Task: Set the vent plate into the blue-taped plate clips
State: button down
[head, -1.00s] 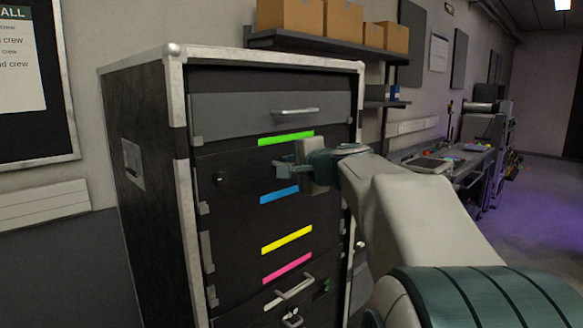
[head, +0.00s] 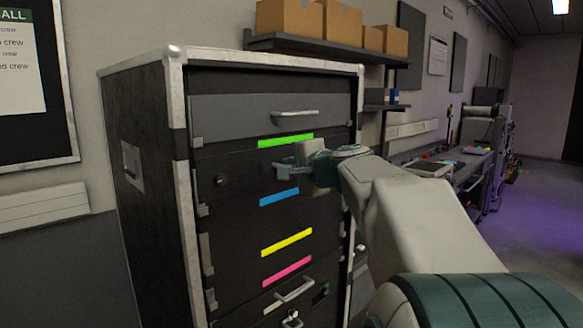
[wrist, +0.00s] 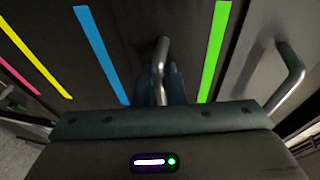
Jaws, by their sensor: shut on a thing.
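My gripper (head: 284,168) is in front of the dark face of the rack case, between the green strip (head: 286,141) and the blue tape strip (head: 279,197). In the wrist view its fingers (wrist: 160,88) are shut on a grey metal handle (wrist: 161,55). The handle stands out from a dark flat face. The blue tape (wrist: 100,52) lies left of the fingers there, and the green strip (wrist: 215,50) lies right. I cannot make out the vent plate's outline against the dark front, nor whether this handle belongs to it. No clips can be told apart by the blue tape.
The case has a top drawer with a handle (head: 294,113) above. Yellow (head: 287,242) and pink (head: 287,269) strips and a lower handle (head: 295,290) are below. A shelf with cardboard boxes (head: 290,16) is behind. A workbench (head: 455,165) stands right.

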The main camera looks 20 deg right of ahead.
jog(key=shift+f+b, duration=0.95)
jog(key=shift+b, duration=0.75)
dwell(2.0)
jog(key=shift+w, duration=0.1)
jog(key=c, duration=1.4)
grip_release()
jog(key=d+f+b+v, duration=0.1)
jog(key=v, duration=1.9)
jog(key=shift+s+d+b, duration=0.3)
jog(key=shift+d+b, duration=0.05)
jog(key=shift+d, duration=0.1)
jog(key=shift+f, duration=0.15)
